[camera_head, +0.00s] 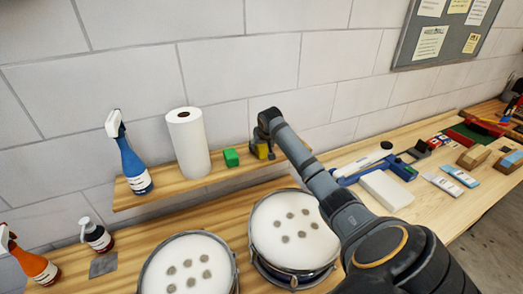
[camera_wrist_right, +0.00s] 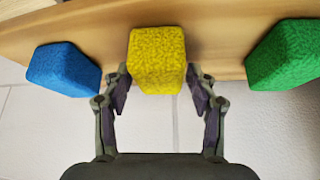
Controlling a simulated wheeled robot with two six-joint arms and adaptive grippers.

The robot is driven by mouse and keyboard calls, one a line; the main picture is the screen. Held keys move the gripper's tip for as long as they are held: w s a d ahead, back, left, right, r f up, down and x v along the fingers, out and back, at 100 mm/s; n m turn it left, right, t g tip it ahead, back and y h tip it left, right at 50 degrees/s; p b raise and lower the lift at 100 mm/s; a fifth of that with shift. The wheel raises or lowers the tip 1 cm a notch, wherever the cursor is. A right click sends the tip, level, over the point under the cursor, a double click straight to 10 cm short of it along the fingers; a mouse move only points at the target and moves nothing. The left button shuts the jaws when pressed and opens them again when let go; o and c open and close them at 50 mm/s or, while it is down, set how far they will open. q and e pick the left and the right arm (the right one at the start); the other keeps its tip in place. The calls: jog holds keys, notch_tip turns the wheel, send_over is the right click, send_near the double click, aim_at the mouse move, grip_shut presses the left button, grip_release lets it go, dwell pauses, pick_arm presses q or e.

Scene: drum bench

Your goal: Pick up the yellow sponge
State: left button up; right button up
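The yellow sponge (camera_wrist_right: 157,62) sits on the wooden shelf between a blue and a green sponge in the right wrist view. My right gripper (camera_wrist_right: 160,92) is open, with one finger on each side of the yellow sponge's near end. Gaps show between the fingers and the sponge. In the head view the yellow sponge (camera_head: 262,151) is mostly hidden by my right gripper (camera_head: 264,143). My left gripper is not in view.
The green sponge (camera_head: 231,157) and blue sponge (camera_wrist_right: 62,69) stand close on either side. A paper towel roll (camera_head: 188,143) and a blue spray bottle (camera_head: 131,160) share the shelf (camera_head: 170,195). Two drums (camera_head: 290,235) stand on the bench below. A wall is behind.

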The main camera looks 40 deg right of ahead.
aim_at(262, 146)
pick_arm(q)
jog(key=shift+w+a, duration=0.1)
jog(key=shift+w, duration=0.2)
pick_arm(e)
jog(key=c, duration=0.5)
jog(key=shift+r+b, duration=0.25)
jog(key=shift+b, duration=0.25)
jog(key=r+b, duration=0.2)
jog(key=shift+s+d+r+b, duration=0.15)
jog(key=shift+s+r+b, duration=0.05)
jog(key=shift+r+b, duration=0.15)
jog(key=s+r+b, duration=0.2)
jog(key=s+r, duration=0.1)
jog(key=r, duration=0.1)
jog(key=shift+s+b, duration=0.25)
jog(key=shift+b, duration=0.05)
pick_arm(q)
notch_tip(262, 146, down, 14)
jog(key=b, duration=0.7)
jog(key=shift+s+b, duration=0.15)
jog(key=shift+b, duration=0.15)
pick_arm(e)
jog(key=s+r, duration=0.6)
jog(key=s, duration=0.4)
jog(key=shift+a, duration=0.45)
